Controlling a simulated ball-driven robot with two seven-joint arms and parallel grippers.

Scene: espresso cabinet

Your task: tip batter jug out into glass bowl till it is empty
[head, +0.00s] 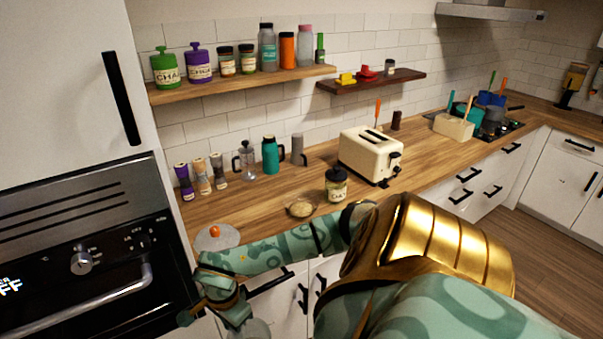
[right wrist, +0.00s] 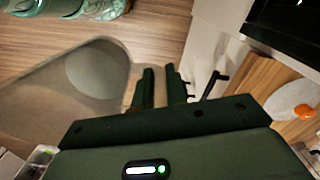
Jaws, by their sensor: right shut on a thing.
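The batter jug (right wrist: 60,90) is a clear grey vessel at the left of the right wrist view, tilted against the wooden floor behind it. I see no batter in it there. In the head view, part of it (head: 256,328) shows at the bottom edge. My right gripper (right wrist: 161,85) is shut on it, seemingly at its handle; in the head view this gripper (head: 212,308) is low, in front of the counter edge. The glass bowl (head: 300,209) stands on the counter with something pale beige in it, well away from the jug. My left gripper is out of view.
A round lid with an orange knob (head: 216,239) lies on the counter's near left end, beside the oven (head: 80,260). A jar (head: 336,184) and a toaster (head: 371,156) stand behind the bowl. Grinders and flasks line the back.

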